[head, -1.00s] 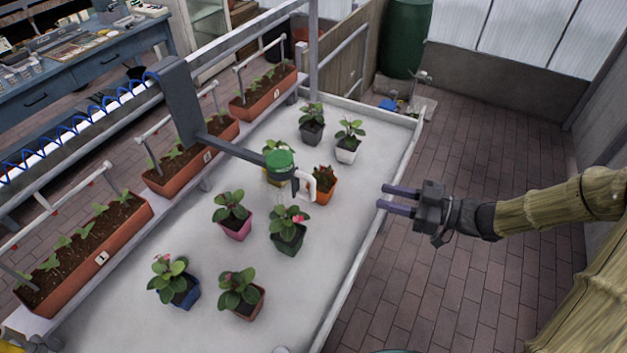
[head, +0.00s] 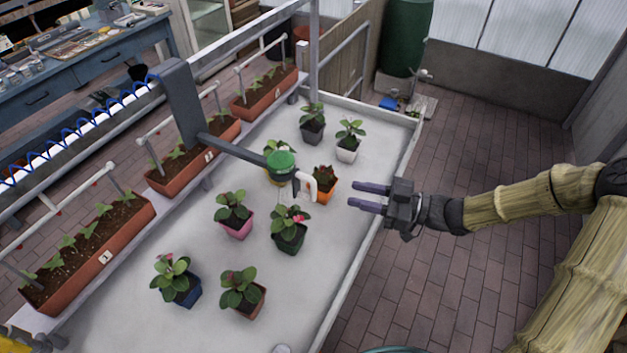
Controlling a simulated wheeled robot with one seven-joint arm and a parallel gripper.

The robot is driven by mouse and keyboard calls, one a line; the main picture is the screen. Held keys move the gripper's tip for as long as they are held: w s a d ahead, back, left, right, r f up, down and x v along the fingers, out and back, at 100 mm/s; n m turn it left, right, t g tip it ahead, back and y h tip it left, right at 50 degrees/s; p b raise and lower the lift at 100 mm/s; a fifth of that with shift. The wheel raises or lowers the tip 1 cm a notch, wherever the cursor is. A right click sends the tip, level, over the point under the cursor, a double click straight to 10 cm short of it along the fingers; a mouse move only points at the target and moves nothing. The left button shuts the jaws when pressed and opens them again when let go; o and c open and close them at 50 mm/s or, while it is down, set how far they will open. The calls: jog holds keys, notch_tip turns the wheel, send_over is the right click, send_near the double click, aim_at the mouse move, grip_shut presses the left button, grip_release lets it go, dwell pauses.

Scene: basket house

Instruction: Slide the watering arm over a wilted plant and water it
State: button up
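The watering arm (head: 235,149) reaches right from a grey carriage (head: 181,100) on the rail. It ends in a green-topped head (head: 282,161) with a white, downturned spout (head: 308,184). The spout is beside a brownish, drooping plant (head: 324,178) in an orange pot (head: 325,193); I cannot tell whether it is directly above it. The head partly hides a plant in a yellow pot (head: 272,177). My gripper (head: 369,197) is open and empty, its two fingers pointing left, apart from the spout and right of the orange pot near the bench's right edge.
Several green plants in pots stand on the white bench (head: 130,300), including a pink pot (head: 236,226), a dark green pot (head: 290,238) and a white pot (head: 347,151). Long planters (head: 90,262) line the left side. The brick floor (head: 470,150) right of the bench is clear.

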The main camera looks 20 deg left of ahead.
aim_at(313, 185)
jog(key=a, duration=0.3)
jog(key=s+a+p, duration=0.1)
jog(key=a, duration=0.3)
jog(key=a+p, duration=0.1)
jog(key=a, duration=0.3)
jog(key=shift+s, duration=0.15)
grip_shut()
